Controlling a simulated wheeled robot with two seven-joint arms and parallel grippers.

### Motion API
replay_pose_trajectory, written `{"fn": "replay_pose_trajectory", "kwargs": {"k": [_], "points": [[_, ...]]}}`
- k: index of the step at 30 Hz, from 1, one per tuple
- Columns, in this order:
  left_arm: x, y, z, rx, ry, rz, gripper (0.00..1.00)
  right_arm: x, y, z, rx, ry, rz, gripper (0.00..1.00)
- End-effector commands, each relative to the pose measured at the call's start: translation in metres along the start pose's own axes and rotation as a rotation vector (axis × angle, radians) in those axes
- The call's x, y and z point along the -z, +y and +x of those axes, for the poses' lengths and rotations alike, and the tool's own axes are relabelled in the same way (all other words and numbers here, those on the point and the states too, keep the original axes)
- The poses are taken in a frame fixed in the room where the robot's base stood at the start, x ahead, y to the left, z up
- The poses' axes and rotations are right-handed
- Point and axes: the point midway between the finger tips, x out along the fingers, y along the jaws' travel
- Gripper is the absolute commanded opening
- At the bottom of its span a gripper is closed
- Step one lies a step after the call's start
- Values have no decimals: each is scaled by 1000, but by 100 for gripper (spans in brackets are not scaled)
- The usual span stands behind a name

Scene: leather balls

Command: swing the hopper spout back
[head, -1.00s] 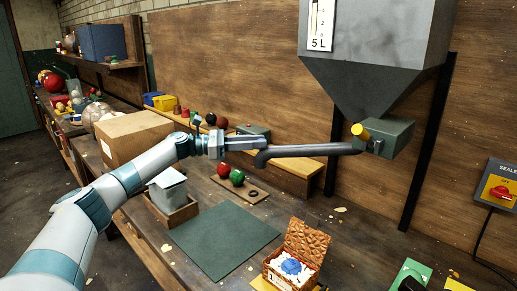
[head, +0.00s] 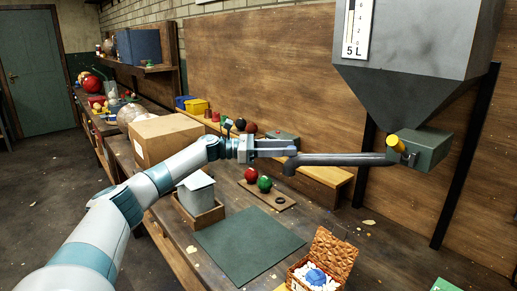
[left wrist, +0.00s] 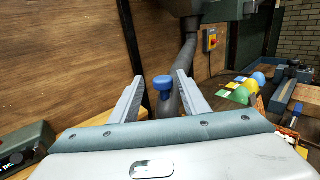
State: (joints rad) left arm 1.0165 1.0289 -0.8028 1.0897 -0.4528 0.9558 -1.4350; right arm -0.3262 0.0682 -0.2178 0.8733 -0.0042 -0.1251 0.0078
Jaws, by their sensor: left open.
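The hopper (head: 425,60) is a grey metal funnel with a level scale at the upper right. Its dark grey pipe spout (head: 345,160) runs left from a green box under it, with its end bent down. My left gripper (head: 292,147) is at the bent end, fingers pointing along the spout. In the left wrist view a blue knob (left wrist: 163,82) shows between the open fingers, in front of the spout (left wrist: 187,65). I cannot tell whether the fingers touch either. My right gripper is not in view.
On the bench stand a cardboard box (head: 165,140), a dark green mat (head: 248,243), a red ball (head: 251,174), a green ball (head: 264,183) and an open wicker box (head: 333,250). A wooden ledge (head: 330,176) runs along the wall behind the spout.

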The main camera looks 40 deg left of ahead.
Motion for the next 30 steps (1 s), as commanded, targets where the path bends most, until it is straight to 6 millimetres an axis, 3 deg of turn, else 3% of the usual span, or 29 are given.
{"fn": "replay_pose_trajectory", "kwargs": {"k": [5, 8, 11, 20, 30], "points": [[2, 1, -12, -2, 0, 0, 42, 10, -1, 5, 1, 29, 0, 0], [4, 0, -22, -1, 1, 0, 42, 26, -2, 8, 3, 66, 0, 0], [4, 1, -36, -3, 1, 0, 42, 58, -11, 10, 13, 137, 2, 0], [4, 2, -83, -3, 1, 0, 42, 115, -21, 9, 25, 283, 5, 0], [4, 2, -145, -2, 1, -1, 42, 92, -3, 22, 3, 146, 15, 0]]}}
